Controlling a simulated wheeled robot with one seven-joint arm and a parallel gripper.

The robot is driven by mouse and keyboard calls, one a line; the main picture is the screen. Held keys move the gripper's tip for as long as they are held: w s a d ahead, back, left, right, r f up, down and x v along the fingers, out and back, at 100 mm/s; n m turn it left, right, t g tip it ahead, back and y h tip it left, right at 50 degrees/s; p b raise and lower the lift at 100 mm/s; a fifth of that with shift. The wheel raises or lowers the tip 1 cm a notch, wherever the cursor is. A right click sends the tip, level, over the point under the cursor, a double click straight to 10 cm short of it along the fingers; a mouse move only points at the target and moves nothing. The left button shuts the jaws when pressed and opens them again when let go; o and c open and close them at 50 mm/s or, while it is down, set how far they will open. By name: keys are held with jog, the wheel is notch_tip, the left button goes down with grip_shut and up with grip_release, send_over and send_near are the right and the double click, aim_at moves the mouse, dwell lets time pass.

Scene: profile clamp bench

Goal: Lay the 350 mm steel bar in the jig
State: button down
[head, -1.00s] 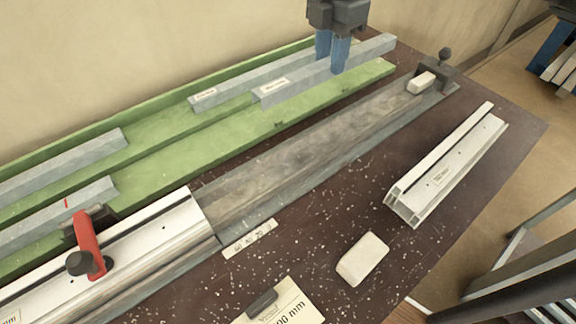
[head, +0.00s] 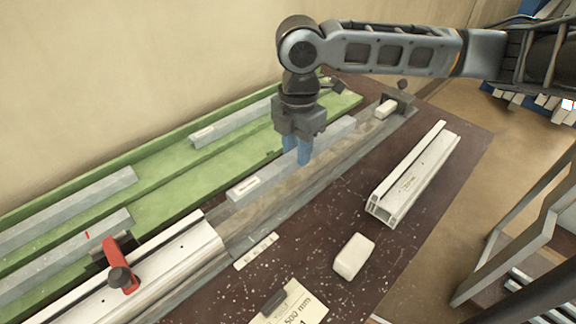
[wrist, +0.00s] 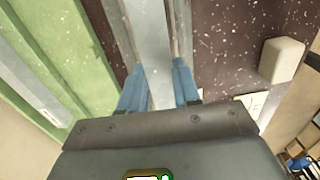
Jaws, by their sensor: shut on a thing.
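My gripper (head: 302,155) is shut on a grey steel bar with a small white label (head: 245,187); its writing is too small to read. The bar also runs between the blue fingers in the wrist view (wrist: 148,35). In the head view it lies lengthwise over the long grey jig bed (head: 245,222), between the aluminium profile (head: 185,248) and the end stop (head: 402,100). I cannot tell whether the bar touches the bed. Another labelled bar (head: 230,128) lies in the green rack (head: 165,168).
A red clamp (head: 120,268) sits on the left profile. A shorter white profile (head: 415,175), a white block (head: 354,256) and a 500 mm card (head: 290,305) lie on the dark bench to the right. Another small pale block (head: 385,108) is by the end stop.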

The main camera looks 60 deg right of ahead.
aim_at(289, 184)
jog(key=shift+w+a+f, duration=0.6)
jog(key=shift+a+f, duration=0.05)
jog(key=shift+a, duration=0.15)
jog(key=shift+f+p, duration=0.3)
jog(key=shift+f, duration=1.65)
jog(key=shift+f, duration=0.1)
jog(key=shift+s+f+b, duration=0.1)
jog(key=shift+f+b, duration=0.25)
jog(key=shift+f, duration=0.2)
jog(key=c, duration=0.9)
grip_release()
jog(key=shift+f, duration=0.1)
jog(key=shift+c, duration=0.2)
jog(key=shift+o, duration=0.6)
notch_tip(289, 184, up, 14)
jog(key=shift+f, duration=0.2)
